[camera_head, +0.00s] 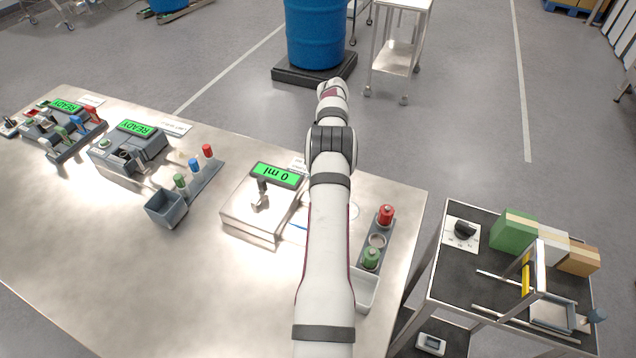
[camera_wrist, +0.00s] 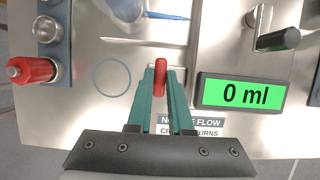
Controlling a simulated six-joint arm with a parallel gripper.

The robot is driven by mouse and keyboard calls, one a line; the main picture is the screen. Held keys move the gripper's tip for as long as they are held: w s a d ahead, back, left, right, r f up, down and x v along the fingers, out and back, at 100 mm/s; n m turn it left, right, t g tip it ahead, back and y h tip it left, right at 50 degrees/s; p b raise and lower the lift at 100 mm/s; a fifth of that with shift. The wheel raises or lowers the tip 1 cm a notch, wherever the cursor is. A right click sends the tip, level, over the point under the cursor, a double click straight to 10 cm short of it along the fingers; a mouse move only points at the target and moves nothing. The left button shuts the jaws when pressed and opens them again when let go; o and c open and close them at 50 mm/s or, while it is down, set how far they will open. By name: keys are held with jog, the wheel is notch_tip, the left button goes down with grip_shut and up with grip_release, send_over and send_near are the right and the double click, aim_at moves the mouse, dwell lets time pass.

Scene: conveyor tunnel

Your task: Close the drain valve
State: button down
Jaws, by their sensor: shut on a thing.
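A red handle (camera_wrist: 160,76), apparently the drain valve's, stands between my gripper's teal fingers in the wrist view. My gripper (camera_wrist: 161,82) is shut on it, with the fingertips on either side of the red part. The valve body under the handle is mostly hidden by the fingers. A green display reading "0 ml" (camera_wrist: 246,93) is to the right of the fingers; it also shows in the head view (camera_head: 277,175). A black-ended lever (camera_wrist: 275,38) is above the display. In the head view my arm hides the gripper and the red handle.
A grey rack with a red-capped container (camera_head: 386,215) and a green one (camera_head: 371,257) stands right of my arm. A white tray (camera_head: 366,290) is near the bench edge. A dark cart (camera_head: 455,285) with boxes stands further right. A small grey bin (camera_head: 166,208) is on the left.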

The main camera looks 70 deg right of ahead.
dwell(0.4)
jog(key=c, duration=0.8)
grip_release()
notch_tip(320, 180, up, 4)
jog(key=shift+r, duration=0.25)
jog(key=s+r, duration=0.2)
jog(key=s, duration=0.2)
jog(key=s+a+r, duration=0.1)
jog(key=s+r, duration=0.1)
jog(key=s, duration=0.1)
jog(key=s+r, duration=0.2)
jog(key=s, duration=0.2)
jog(key=shift+s+a+r, duration=0.25)
jog(key=shift+s, duration=0.05)
